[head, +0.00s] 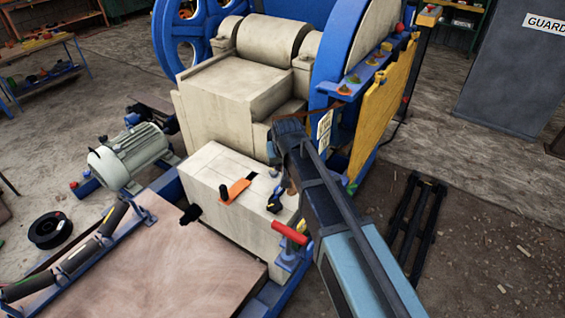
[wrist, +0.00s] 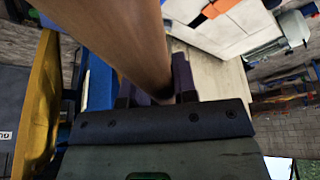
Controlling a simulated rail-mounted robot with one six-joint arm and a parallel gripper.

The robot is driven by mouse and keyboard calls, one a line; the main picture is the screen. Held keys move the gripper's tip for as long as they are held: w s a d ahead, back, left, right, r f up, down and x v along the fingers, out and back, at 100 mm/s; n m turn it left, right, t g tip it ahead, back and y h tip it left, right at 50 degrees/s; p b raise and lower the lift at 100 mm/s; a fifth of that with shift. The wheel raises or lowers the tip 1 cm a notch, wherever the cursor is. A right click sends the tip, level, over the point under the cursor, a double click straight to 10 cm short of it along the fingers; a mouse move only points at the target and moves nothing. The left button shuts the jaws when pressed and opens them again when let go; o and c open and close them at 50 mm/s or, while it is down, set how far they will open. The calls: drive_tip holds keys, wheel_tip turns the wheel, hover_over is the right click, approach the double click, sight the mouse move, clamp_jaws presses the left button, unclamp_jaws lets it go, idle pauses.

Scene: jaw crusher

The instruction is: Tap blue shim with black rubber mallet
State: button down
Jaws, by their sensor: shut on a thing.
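My gripper (wrist: 155,88) is shut on the brown wooden handle (wrist: 125,35) of the mallet in the wrist view. The handle runs up and left out of that view, and the mallet's head cannot be made out there. In the head view my gripper end (head: 284,140) is over the front right of the crusher, and a bit of brown handle (head: 291,187) shows below it. A small dark piece with blue and yellow (head: 275,203) is at the right of the cream block's top; I cannot tell whether the blue part is the shim or where the mallet head is.
The cream block (head: 235,225) carries an orange piece (head: 236,190), which also shows in the wrist view (wrist: 218,8). A red handle (head: 290,233) is at its right corner. The yellow guard (head: 375,110) and blue crusher frame stand close right of my arm.

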wheel_tip(320, 180, down, 17)
drive_tip(key=b, duration=1.6)
drive_tip(key=shift+r+b, duration=0.2)
drive_tip(key=shift+b, duration=0.15)
wheel_tip(320, 180, up, 7)
drive_tip(key=p, duration=0.7)
